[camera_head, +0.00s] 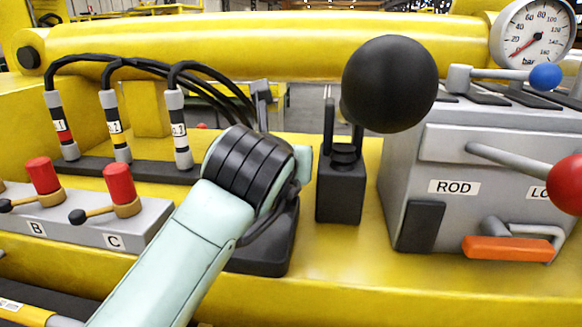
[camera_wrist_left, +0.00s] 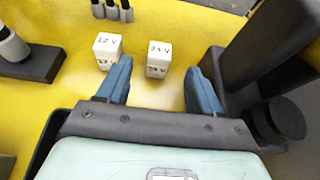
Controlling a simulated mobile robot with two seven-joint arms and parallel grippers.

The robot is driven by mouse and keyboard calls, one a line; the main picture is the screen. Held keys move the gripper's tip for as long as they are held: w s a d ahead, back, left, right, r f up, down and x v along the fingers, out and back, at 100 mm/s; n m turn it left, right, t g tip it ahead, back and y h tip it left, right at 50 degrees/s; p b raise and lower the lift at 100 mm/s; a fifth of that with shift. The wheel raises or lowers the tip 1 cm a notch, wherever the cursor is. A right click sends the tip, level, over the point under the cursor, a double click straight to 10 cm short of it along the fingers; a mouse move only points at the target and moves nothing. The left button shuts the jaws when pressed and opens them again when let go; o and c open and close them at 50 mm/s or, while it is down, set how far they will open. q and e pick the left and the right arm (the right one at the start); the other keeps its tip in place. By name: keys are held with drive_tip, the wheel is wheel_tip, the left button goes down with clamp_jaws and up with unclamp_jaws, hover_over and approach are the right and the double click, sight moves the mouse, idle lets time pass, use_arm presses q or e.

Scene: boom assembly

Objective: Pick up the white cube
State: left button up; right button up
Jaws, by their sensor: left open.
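Two white cubes stand on the yellow surface in the left wrist view. The cube marked "24 V" (camera_wrist_left: 158,54) is just ahead of my open left gripper (camera_wrist_left: 159,68), between the lines of its two blue fingers. The cube marked "12 V" (camera_wrist_left: 107,47) is to its left, beyond the left fingertip. Nothing is held between the fingers; whether they reach beside the 24 V cube is hard to tell. In the head view my left wrist hides the gripper and the cubes. My right gripper is not in view.
A black post with a knob (camera_head: 345,165) stands right of my wrist; a grey box marked "ROD" (camera_head: 430,160) is farther right. Connectors with black cables (camera_head: 110,115) and red-capped valves (camera_head: 120,185) are at left. A dark block (camera_wrist_left: 245,60) is close to the right finger.

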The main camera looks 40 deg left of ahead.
use_arm(q)
drive_tip(key=shift+x, duration=1.15)
drive_tip(key=x, duration=0.3)
drive_tip(key=shift+a+f, duration=0.1)
drive_tip(key=shift+f, duration=0.2)
drive_tip(key=shift+x, duration=0.85)
drive_tip(key=shift+w+r, duration=0.1)
drive_tip(key=c, duration=1.1)
